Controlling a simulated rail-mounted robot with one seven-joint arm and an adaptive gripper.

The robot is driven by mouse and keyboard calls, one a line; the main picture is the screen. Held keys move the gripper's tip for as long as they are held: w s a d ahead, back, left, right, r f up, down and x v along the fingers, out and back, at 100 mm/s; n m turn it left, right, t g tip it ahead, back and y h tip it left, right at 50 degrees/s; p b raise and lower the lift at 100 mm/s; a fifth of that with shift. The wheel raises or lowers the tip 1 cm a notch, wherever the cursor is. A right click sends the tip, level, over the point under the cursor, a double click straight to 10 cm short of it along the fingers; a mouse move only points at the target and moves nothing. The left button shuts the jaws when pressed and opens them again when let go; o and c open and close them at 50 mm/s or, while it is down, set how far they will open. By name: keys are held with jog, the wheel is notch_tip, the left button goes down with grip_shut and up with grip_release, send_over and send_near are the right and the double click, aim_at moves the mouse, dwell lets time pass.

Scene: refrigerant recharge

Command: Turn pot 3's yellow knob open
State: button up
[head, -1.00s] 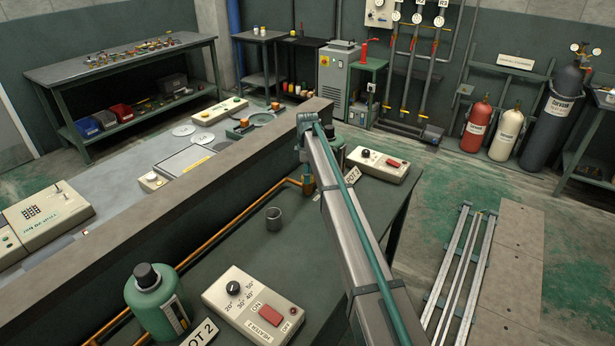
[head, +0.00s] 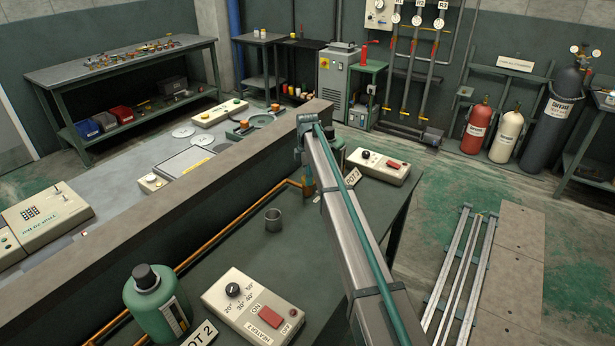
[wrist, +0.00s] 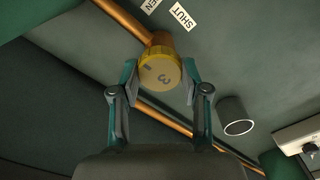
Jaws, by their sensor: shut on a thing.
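SHUT (wrist: 183,15) and EN labels lie on the dark surface beyond the knob; the start of the second label is cut off by the picture edge. A dark green bottle (head: 337,157) shows partly behind the arm.
A grey cup (wrist: 236,116) stands right of the gripper; it also shows in the head view (head: 273,219). A copper pipe (head: 235,219) runs along the low wall (head: 180,195). A control box (head: 380,166) stands beyond the arm. A green bottle (head: 157,303) and heater box (head: 253,305) stand nearer.

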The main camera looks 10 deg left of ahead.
jog(key=o, duration=1.1)
jog(key=shift+o, duration=0.2)
notch_tip(320, 180, up, 12)
